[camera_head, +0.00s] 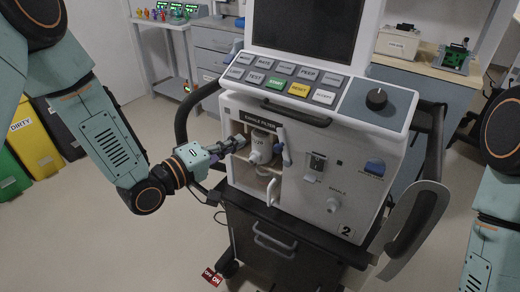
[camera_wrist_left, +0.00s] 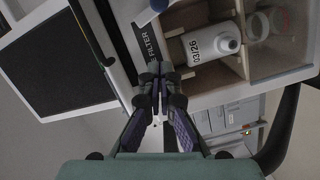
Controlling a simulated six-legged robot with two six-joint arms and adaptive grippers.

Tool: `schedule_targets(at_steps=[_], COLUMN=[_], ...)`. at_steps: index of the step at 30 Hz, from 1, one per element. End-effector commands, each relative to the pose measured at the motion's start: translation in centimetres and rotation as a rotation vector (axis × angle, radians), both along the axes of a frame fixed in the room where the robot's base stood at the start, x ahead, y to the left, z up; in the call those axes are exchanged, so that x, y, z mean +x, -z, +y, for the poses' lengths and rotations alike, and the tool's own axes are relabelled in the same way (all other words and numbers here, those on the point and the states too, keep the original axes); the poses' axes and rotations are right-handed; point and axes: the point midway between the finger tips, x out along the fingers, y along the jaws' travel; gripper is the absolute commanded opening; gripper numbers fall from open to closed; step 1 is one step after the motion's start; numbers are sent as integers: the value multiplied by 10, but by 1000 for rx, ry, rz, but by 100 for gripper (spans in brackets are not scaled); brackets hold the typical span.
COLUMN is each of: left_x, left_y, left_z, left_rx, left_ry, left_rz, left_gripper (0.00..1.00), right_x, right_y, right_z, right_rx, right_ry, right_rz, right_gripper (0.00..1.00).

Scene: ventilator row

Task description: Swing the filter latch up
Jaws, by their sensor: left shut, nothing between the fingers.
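The ventilator (camera_head: 290,175) has an open filter bay under a dark label strip (camera_head: 262,128). A white filter (camera_head: 261,147) stands inside the bay. My left gripper (camera_head: 240,142) is at the bay's left upper edge, across the filter from the latch. In the left wrist view its fingertips (camera_wrist_left: 160,74) are together with nothing between them, beside the label strip and the filter (camera_wrist_left: 211,42), marked 03/26. Part of a blue piece, perhaps the latch, shows at that view's top edge. My right gripper is out of view.
A white handle (camera_head: 271,192) sticks out below the bay. A button panel (camera_head: 285,80) and dark screen (camera_head: 305,27) are above. A knob (camera_head: 376,98) is at the right. Bins (camera_head: 38,135) stand far left. Open floor lies left of the cart.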

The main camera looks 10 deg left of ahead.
Motion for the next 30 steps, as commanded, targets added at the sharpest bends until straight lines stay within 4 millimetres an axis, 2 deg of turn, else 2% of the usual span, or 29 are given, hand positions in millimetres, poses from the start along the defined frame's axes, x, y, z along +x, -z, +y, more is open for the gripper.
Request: schedule_targets(at_steps=[8,12,18,30], left_x=[34,27,22,21], left_y=[4,10,14,15], left_z=[-22,-39,-53,-57], left_rx=[4,2,1,0], left_ry=[5,6,3,0], left_rz=[-4,2,0,0], left_gripper=[0,0,0,0], right_x=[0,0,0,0], right_y=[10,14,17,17], right_z=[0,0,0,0], right_rx=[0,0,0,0], right_ry=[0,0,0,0], right_rz=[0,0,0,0], right_gripper=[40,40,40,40])
